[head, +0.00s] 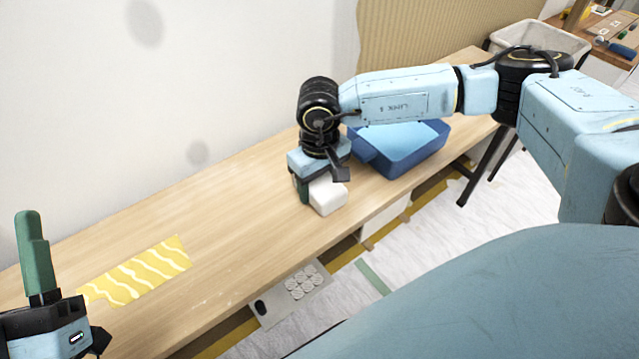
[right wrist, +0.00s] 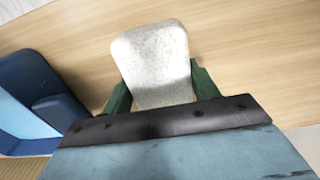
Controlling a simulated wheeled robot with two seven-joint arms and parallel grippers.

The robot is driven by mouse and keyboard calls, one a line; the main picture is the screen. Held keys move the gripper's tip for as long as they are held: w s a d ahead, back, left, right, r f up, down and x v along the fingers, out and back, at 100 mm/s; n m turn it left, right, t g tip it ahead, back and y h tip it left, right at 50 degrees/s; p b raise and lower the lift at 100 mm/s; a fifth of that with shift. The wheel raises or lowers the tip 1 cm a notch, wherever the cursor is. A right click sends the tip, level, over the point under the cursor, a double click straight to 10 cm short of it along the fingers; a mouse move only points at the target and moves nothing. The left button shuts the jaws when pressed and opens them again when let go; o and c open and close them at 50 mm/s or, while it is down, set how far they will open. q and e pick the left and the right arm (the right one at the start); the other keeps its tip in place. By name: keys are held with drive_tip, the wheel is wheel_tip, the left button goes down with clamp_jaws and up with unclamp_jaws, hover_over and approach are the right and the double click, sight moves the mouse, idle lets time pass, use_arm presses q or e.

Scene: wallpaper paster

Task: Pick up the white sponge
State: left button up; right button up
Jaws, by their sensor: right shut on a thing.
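The white sponge (head: 327,196) is a pale block over the middle of the wooden table near its front edge. My right gripper (head: 312,188) is shut on it from above. In the right wrist view the sponge (right wrist: 155,62) sits between the two green fingers of the right gripper (right wrist: 160,92), its far end sticking out past them. I cannot tell whether its underside touches the table. My left gripper (head: 35,250) is at the lower left, with one green finger pointing up; its other finger is not clear.
A blue tray (head: 400,150) stands just right of the sponge, and it also shows in the right wrist view (right wrist: 45,110). A yellow patterned sheet (head: 140,272) lies on the wooden table (head: 230,215) at the left. The table between sheet and sponge is clear. A wall runs behind.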

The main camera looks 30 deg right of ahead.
sight(319, 180)
drive_tip(key=shift+r, duration=0.6)
wheel_tip(319, 180, up, 4)
drive_tip(key=shift+r+p, duration=0.2)
drive_tip(key=shift+p, duration=1)
wheel_tip(319, 180, up, 4)
drive_tip(key=shift+f+p, duration=0.1)
drive_tip(key=shift+p, duration=0.6)
use_arm(q)
wheel_tip(319, 180, down, 13)
drive_tip(key=w+a+g+y, duration=0.1)
drive_tip(key=g+y, duration=0.2)
drive_tip(key=g, duration=0.6)
drive_tip(key=shift+w+a+r, duration=0.2)
drive_tip(key=shift+w+a, duration=0.1)
drive_tip(key=shift+a, duration=0.05)
use_arm(e)
drive_tip(key=shift+r, duration=0.3)
drive_tip(key=o, duration=0.3)
drive_tip(key=c, duration=0.3)
